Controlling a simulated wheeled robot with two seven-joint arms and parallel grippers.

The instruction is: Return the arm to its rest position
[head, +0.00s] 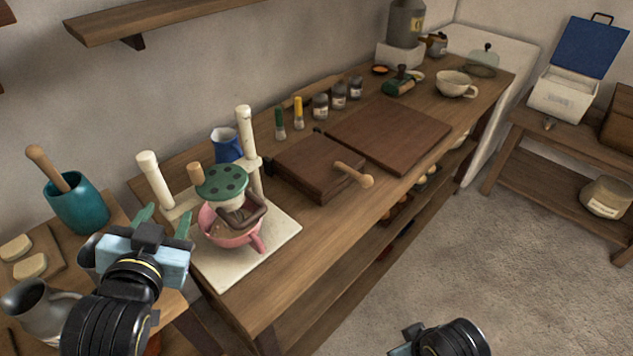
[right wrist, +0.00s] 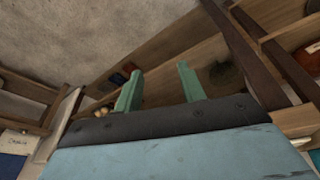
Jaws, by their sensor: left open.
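My left gripper (head: 165,217) is open in the head view, its two green fingers apart with nothing seen between them. It is at the left end of the long counter, left of a pink cup (head: 228,238) under a small press with a green dotted top (head: 222,182). My right gripper (right wrist: 160,88) is open in the right wrist view, with nothing between its green fingers. It points toward the counter's lower shelves. In the head view only part of my right arm (head: 452,338) shows at the bottom edge, over the floor.
A wooden counter (head: 300,240) runs to the back right, with boards, jars and a cream cup (head: 455,84). A teal crock (head: 76,204) and a grey pitcher (head: 42,308) stand near my left arm. The carpet (head: 500,250) at right is clear.

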